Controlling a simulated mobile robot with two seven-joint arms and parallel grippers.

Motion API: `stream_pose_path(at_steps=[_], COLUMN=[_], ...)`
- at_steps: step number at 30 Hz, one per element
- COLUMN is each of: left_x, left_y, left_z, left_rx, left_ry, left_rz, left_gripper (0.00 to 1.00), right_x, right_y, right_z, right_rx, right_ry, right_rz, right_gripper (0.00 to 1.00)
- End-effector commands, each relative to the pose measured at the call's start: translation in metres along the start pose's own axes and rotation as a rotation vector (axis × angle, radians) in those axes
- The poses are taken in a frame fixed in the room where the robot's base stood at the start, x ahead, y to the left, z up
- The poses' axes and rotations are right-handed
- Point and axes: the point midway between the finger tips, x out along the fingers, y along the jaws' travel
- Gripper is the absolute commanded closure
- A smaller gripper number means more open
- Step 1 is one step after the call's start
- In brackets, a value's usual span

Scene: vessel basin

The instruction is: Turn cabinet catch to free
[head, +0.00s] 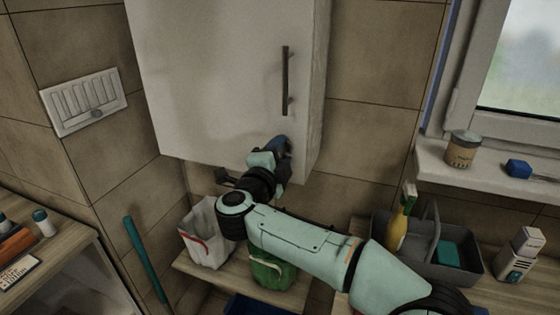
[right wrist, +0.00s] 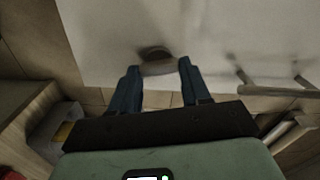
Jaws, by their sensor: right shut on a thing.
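The white wall cabinet (head: 215,75) hangs at the upper middle of the head view, with a dark vertical handle (head: 285,80) on its door. My right gripper (head: 284,146) is at the lower right part of the cabinet front, below the handle, and hides the catch there. In the right wrist view, the cabinet catch (right wrist: 157,68) shows as a small pale bar with a dark round base between the two blue fingers of my right gripper (right wrist: 158,75). The gripper is shut on the catch. The bar lies nearly crosswise in that view. My left gripper is out of view.
Below the cabinet, a white bag (head: 205,235) and a green bag (head: 270,275) stand on a wooden shelf. A grey caddy (head: 435,262) with a yellow bottle (head: 398,230) stands to the right. A tin (head: 461,150) and a blue block (head: 517,168) sit on the window sill.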

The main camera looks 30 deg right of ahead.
Motion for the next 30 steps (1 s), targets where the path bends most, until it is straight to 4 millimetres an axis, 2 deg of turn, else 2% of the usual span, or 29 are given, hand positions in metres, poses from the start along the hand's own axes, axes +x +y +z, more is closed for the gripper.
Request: stream_pose_path(at_steps=[12,30], left_x=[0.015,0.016], left_y=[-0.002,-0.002], left_z=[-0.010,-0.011], left_rx=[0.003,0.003], left_ry=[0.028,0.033], left_rz=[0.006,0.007], left_gripper=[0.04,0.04], right_x=[0.000,0.000], right_y=[0.002,0.001], right_z=[0.001,0.001], right_rx=[0.226,0.271], right_ry=[-0.001,-0.001], right_rz=[0.001,0.001], right_gripper=[0.84,0.84])
